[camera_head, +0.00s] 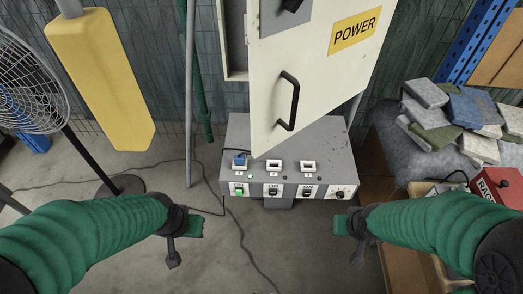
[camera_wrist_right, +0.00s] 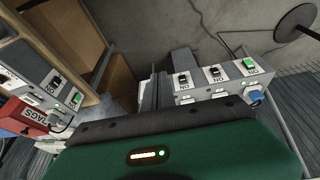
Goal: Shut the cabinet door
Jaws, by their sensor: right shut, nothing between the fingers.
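The white cabinet door (camera_head: 305,75) stands open at the top middle of the head view. It carries a yellow POWER label (camera_head: 354,32) and a black bar handle (camera_head: 288,101). Part of the cabinet frame (camera_head: 236,45) shows at the door's left; most of the inside is hidden by the door. My left gripper (camera_head: 185,240) is below and left of the door, apart from it; its jaw opening is not clear. My right gripper (camera_head: 352,238) is below and right of the door, shut and empty, apart from the handle.
A grey switch box (camera_head: 325,150) stands below the door; it also shows in the right wrist view (camera_wrist_right: 205,80). A yellow padded post (camera_head: 100,80) and a fan (camera_head: 28,85) are at left. Folded rags (camera_head: 435,115) and a red box (camera_head: 495,185) are at right.

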